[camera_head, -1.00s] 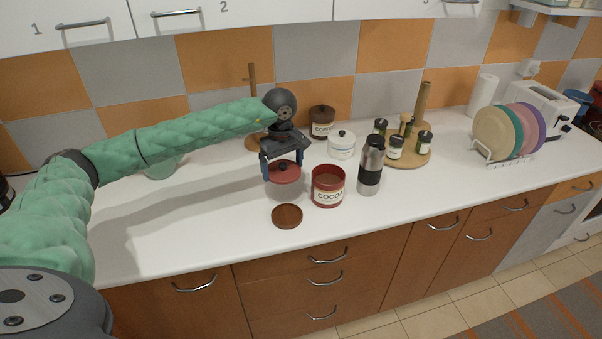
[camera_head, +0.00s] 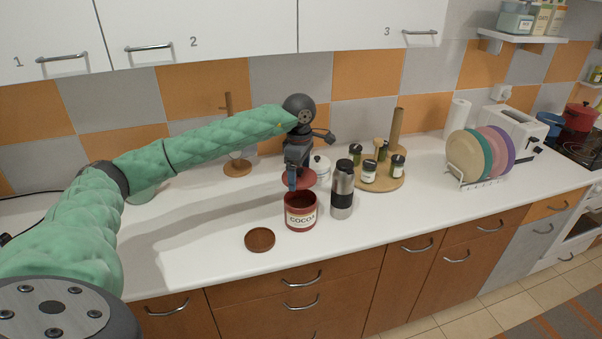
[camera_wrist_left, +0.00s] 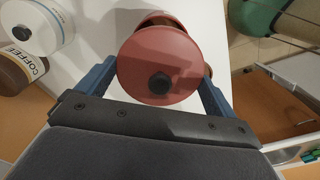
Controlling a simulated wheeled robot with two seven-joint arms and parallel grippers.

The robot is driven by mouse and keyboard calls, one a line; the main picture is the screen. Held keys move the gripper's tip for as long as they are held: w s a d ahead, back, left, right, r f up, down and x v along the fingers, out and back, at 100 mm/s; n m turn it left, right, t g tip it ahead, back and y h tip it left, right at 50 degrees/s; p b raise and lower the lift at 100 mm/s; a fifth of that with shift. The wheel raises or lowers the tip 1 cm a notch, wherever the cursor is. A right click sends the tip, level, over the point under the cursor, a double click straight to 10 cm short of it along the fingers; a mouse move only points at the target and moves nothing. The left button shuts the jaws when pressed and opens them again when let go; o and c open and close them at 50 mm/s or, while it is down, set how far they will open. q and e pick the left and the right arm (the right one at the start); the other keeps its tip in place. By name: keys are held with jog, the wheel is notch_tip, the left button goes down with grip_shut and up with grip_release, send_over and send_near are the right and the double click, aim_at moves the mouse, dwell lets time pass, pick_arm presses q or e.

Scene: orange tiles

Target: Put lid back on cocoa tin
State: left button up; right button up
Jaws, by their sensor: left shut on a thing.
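The cocoa tin (camera_head: 301,214) is a dark red canister with a white COCOA label. It stands upright and open-topped on the white counter. My left gripper (camera_head: 297,181) is shut on the red lid (camera_head: 300,183), which has a dark knob. It holds the lid above the tin's back rim, apart from the tin as far as I can see. In the left wrist view the lid (camera_wrist_left: 160,65) sits between the two blue fingers and hides most of what lies below. My right gripper is not in view.
A brown round lid (camera_head: 260,240) lies left of the tin. A steel and black flask (camera_head: 342,190) stands close on the tin's right. A white canister (camera_head: 321,168) is behind, with a coffee canister (camera_wrist_left: 20,70) in the wrist view.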

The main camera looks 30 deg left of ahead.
pick_arm(q)
jog(key=shift+d+f, duration=0.25)
jog(key=shift+f, duration=0.05)
jog(key=shift+a+f, duration=0.2)
jog(key=shift+f, duration=1.15)
jog(key=shift+d+f+b, duration=0.1)
jog(key=shift+f+b, duration=0.4)
jog(key=shift+f, duration=0.05)
jog(key=shift+f+b, duration=0.8)
jog(key=shift+f, duration=0.15)
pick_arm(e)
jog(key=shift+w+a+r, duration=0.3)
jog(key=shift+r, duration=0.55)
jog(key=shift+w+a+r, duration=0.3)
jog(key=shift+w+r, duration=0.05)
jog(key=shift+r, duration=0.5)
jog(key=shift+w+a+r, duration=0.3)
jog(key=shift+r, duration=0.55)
pick_arm(q)
jog(key=shift+b, duration=0.7)
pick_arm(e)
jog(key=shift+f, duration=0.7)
pick_arm(q)
jog(key=shift+f+b, duration=0.2)
jog(key=shift+b, duration=0.5)
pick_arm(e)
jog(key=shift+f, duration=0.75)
